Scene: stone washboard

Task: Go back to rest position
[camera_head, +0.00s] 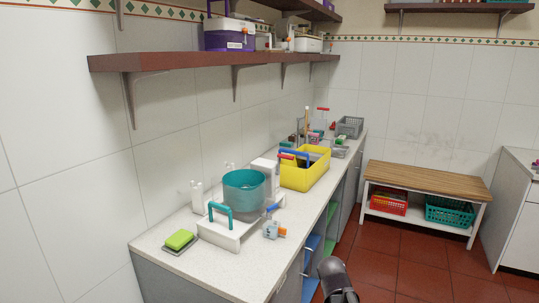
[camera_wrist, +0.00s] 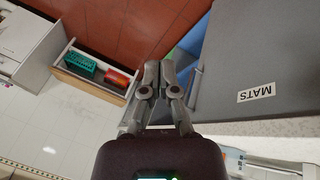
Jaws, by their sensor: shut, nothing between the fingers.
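My gripper (camera_wrist: 158,72) shows in the wrist view with its two grey fingers together and nothing between them. The wrist picture is turned over, with the counter edge toward the bottom. In the head view, a dark rounded part of my arm (camera_head: 337,279) shows at the bottom, right of the counter; my fingers cannot be made out there.
The speckled counter (camera_head: 160,244) holds a white tray (camera_head: 218,234) with a teal pot (camera_head: 244,189), a green sponge (camera_head: 179,239) and a yellow crate (camera_head: 306,177). A wooden shelf (camera_head: 180,62) juts above. A low bench (camera_head: 425,179) stands at the back. The red floor (camera_head: 385,255) is clear.

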